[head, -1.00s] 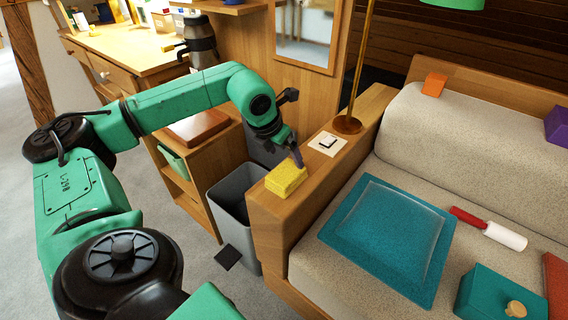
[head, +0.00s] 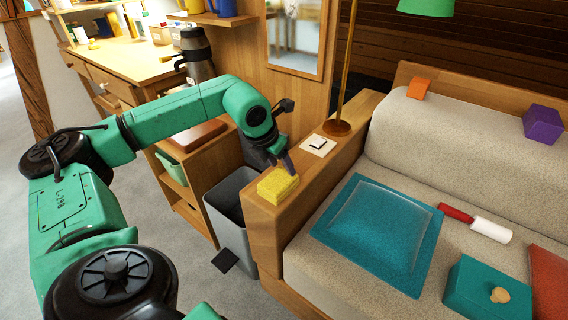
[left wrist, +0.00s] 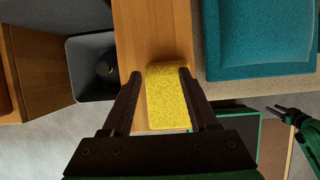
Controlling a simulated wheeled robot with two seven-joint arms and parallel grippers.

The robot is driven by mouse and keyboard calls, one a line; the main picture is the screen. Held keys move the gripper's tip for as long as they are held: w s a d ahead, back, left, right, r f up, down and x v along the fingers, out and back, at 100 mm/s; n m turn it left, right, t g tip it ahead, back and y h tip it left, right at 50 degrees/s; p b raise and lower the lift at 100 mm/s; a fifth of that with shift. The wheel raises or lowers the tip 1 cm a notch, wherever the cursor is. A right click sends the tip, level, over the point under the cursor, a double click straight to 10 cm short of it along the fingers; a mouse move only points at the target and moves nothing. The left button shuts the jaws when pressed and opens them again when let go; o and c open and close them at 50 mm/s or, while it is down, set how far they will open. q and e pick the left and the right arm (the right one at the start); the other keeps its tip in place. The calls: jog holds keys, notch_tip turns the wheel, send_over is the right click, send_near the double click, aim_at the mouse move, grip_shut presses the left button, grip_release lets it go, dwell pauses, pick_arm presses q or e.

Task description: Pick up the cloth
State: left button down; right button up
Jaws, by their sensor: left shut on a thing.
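The yellow folded cloth (head: 278,186) lies on the wooden armrest of the sofa, near its front end. My left gripper (head: 288,166) reaches down to it from above. In the left wrist view the cloth (left wrist: 168,98) sits between the two dark fingers of my left gripper (left wrist: 160,82), which are shut on it. I cannot tell whether the cloth is clear of the armrest.
A grey bin (head: 232,225) stands left of the armrest (head: 265,240). A white square with a dark piece (head: 318,145) and a lamp base (head: 337,127) are farther back on the armrest. A teal cushion (head: 377,230) and a lint roller (head: 475,222) lie on the seat.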

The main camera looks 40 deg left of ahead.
aim_at(277, 171)
pick_arm(q)
notch_tip(277, 171, up, 17)
jog(key=p, duration=0.4)
jog(key=shift+s+a+f, duration=0.2)
jog(key=shift+a, duration=0.25)
pick_arm(e)
jog(key=s+d+f, duration=0.1)
jog(key=s+f, duration=0.2)
jog(key=s, duration=0.5)
jog(key=shift+d+f, duration=0.25)
jog(key=shift+f, duration=0.1)
jog(key=shift+w, duration=0.1)
pick_arm(q)
jog(key=c, duration=0.6)
grip_release()
jog(key=shift+o, duration=1.4)
pick_arm(e)
jog(key=shift+w, duration=0.2)
